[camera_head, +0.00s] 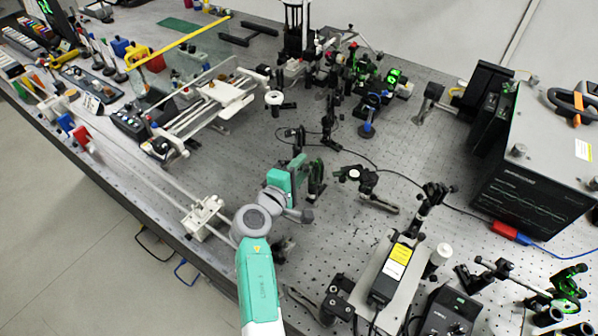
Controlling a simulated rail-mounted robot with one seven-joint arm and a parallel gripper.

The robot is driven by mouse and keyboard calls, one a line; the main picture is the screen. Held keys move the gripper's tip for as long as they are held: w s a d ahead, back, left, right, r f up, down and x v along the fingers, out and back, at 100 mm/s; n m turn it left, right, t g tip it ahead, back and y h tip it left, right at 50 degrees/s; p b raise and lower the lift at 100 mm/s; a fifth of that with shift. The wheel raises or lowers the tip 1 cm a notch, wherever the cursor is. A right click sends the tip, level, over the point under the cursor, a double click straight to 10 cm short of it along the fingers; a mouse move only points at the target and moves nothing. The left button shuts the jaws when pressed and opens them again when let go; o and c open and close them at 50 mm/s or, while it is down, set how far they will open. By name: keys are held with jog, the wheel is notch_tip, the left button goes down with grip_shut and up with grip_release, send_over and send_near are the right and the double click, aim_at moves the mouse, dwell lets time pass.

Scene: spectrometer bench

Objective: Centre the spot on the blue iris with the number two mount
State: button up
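A blue iris (367,130) on a short post stands right of the upper middle of the bench, apart from my gripper. I cannot make out a light spot on it at this size. My teal and grey arm reaches up from the bottom, and its end, my gripper (316,180), is near the middle of the bench beside small dark optic mounts. Its fingers are too small and dark to tell whether they are open or shut. Several dark mounts stand nearby, one just right of my gripper (358,176). I cannot read which one is number two.
Green-lit optics (394,77) stand behind the blue iris. A black instrument box (535,150) fills the right side. A laser box with a yellow label (393,270) stands at the lower right. A white rail stage (215,103) is at the left. Thin cables cross the bench.

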grip_shut()
jog(key=m+t+b, duration=0.1)
jog(key=b, duration=0.6)
jog(key=shift+f+t+h, duration=0.15)
jog(key=shift+t+h, duration=0.15)
jog(key=shift+t, duration=0.1)
grip_release()
